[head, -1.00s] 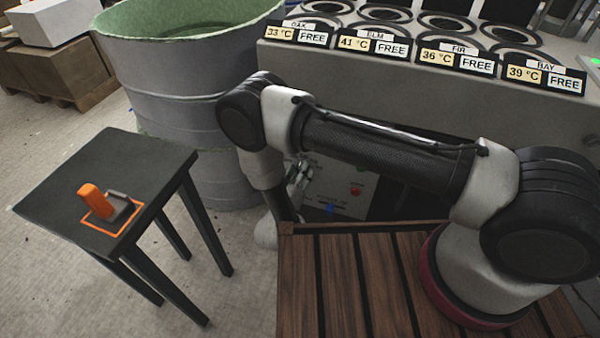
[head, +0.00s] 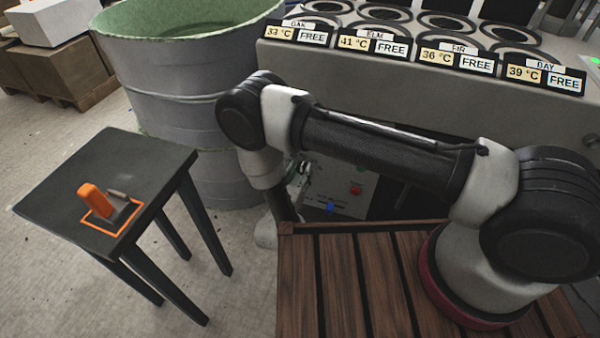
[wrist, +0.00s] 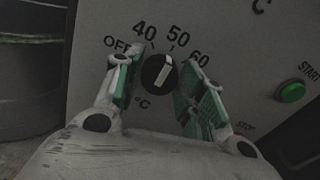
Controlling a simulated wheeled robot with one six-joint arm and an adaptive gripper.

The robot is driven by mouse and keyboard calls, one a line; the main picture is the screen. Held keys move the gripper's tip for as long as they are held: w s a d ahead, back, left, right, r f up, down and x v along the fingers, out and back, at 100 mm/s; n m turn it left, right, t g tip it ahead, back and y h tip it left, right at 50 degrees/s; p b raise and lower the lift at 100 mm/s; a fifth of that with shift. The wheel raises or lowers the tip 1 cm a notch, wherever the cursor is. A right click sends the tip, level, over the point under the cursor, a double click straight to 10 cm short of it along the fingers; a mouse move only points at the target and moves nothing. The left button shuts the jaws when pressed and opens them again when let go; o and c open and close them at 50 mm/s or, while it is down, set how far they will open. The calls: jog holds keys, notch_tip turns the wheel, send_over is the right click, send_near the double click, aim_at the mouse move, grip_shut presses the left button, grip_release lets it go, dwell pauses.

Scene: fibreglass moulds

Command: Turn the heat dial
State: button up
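The heat dial (wrist: 158,73) is a round black knob with a white pointer bar on a grey panel, in the middle of the wrist view. Marks OFF, 40, 50 and 60 arc above it. The bar tilts up and right, roughly towards 50. My gripper (wrist: 160,66) is open, with one green-padded finger on each side of the dial. Gaps show between the pads and the knob. In the head view my gripper (head: 301,176) is small and partly hidden behind my arm, in front of the panel; the dial cannot be made out there.
A green START button (wrist: 291,91) sits right of the dial. A red button (head: 356,190) is on the panel. A large grey drum (head: 180,95) stands left of the machine. A black stool (head: 150,160) bears an orange-handled tool (head: 96,200). Wooden slats (head: 370,280) lie in front.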

jog(key=shift+o, duration=1.2)
jog(key=shift+r, duration=0.1)
notch_tip(320, 180, up, 10)
